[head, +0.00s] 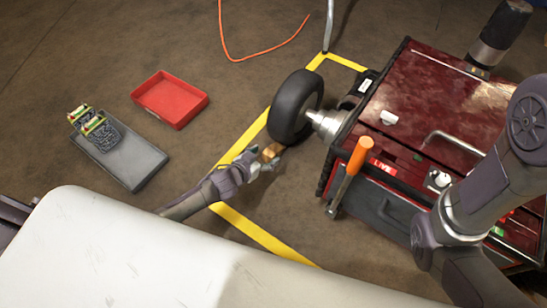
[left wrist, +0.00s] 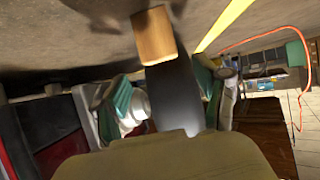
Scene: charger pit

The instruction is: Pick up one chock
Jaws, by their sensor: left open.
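A wooden chock (head: 271,151) lies on the floor against the near side of a black wheel (head: 294,105). My left gripper (head: 262,164) is open beside the chock, on its near side, low over the floor. In the left wrist view the open fingers (left wrist: 163,97) with teal pads stand left and right. The chock (left wrist: 153,35) shows at the top of that view, between the fingers' lines and in front of the dark wheel (left wrist: 172,90). I cannot tell whether a finger touches it. My right arm is at the right of the head view, its gripper out of view.
A dark red cart (head: 440,90) with an orange-handled tool (head: 354,165) stands right of the wheel. A red tray (head: 170,99) and a grey slab (head: 135,160) with circuit boards lie left. An orange cable (head: 260,55) runs behind. Yellow tape (head: 262,236) marks the floor.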

